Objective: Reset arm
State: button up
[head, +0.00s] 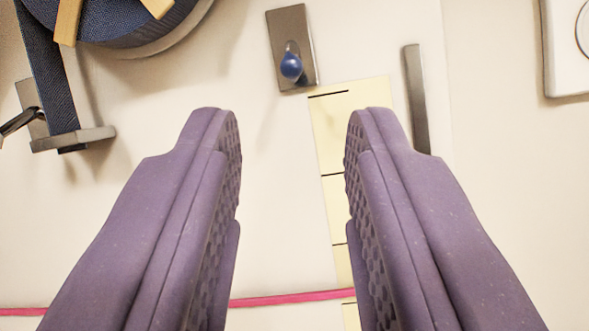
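My gripper (293,125) shows in the head view as two purple fingers with textured inner pads. The fingers stand wide apart with nothing between them. They reach up from the bottom of the picture over a pale surface. The rest of my arm is out of view.
A blue-knobbed lever on a metal plate (291,30) is beyond the fingertips. A pale yellow marked strip (330,150) and a grey bar (416,95) lie near the right finger. A dark blue strap roll (120,30) is upper left. A pink line (285,298) crosses below.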

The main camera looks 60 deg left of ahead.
jog(key=shift+s+d+f, duration=0.1)
jog(key=shift+d+f, duration=0.05)
jog(key=w+d+r+n+h, duration=0.1)
jog(key=w+d+r+h, duration=0.2)
jog(key=w+d+h, duration=0.4)
jog(key=w+d+r+m+t+h, duration=0.15)
jog(key=w+d+r+h, duration=0.25)
jog(key=d+r, duration=0.55)
jog(key=s+d+r+m+h, duration=0.3)
jog(key=s+d+r, duration=0.5)
jog(key=d, duration=0.3)
jog(key=s+d+r+m+h, duration=0.4)
jog(key=s+d+r, duration=0.4)
jog(key=d, duration=0.4)
jog(key=shift+r+g, duration=0.35)
jog(key=shift+r, duration=0.25)
